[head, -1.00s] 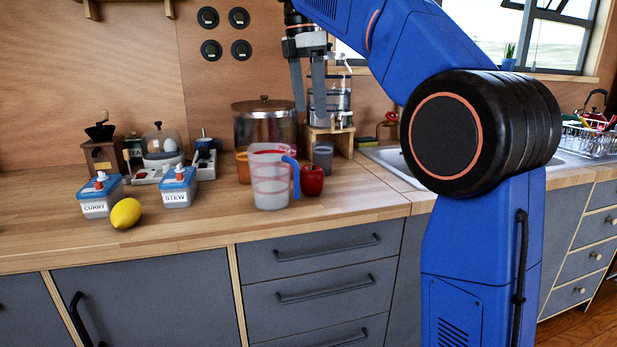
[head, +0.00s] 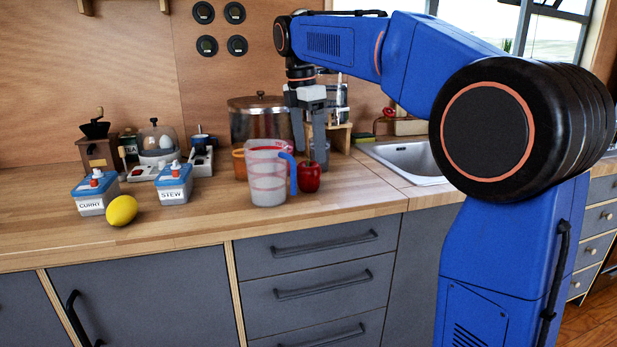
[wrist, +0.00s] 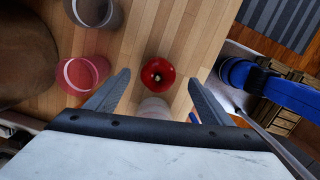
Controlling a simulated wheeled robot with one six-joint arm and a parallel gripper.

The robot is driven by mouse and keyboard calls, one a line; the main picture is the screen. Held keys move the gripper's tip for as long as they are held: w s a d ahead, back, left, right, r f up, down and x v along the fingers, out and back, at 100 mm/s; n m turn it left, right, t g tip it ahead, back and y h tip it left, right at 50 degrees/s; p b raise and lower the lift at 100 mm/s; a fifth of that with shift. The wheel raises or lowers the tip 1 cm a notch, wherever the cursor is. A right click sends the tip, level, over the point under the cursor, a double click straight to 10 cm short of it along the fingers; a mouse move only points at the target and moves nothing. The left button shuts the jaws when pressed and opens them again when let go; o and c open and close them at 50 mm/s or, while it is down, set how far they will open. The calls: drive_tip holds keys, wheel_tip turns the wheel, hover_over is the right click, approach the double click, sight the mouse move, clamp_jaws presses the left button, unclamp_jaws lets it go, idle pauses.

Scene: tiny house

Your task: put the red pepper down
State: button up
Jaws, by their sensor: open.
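The red pepper (head: 309,177) stands on the wooden counter, just right of the clear measuring jug with a blue handle (head: 268,172). In the wrist view the red pepper (wrist: 158,73) shows from above, with its stem, beyond and between my fingertips. My gripper (head: 308,146) points down above the pepper, fingers apart and empty. My gripper's two fingers also show in the wrist view (wrist: 158,80), one on each side. The jug partly hides the lower left of the pepper in the head view.
A large pot (head: 258,112) and an orange cup stand behind the jug. A lemon (head: 121,211) and two labelled tubs, curry (head: 95,194) and stew (head: 174,184), are at the left. The sink (head: 405,160) is to the right. The counter front right of the pepper is clear.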

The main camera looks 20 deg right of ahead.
sight(308, 163)
drive_tip(key=shift+w+f, duration=0.1)
drive_tip(key=shift+f, duration=2.55)
drive_tip(key=shift+a, duration=0.1)
drive_tip(key=c, duration=1.2)
drive_tip(key=shift+r, duration=0.1)
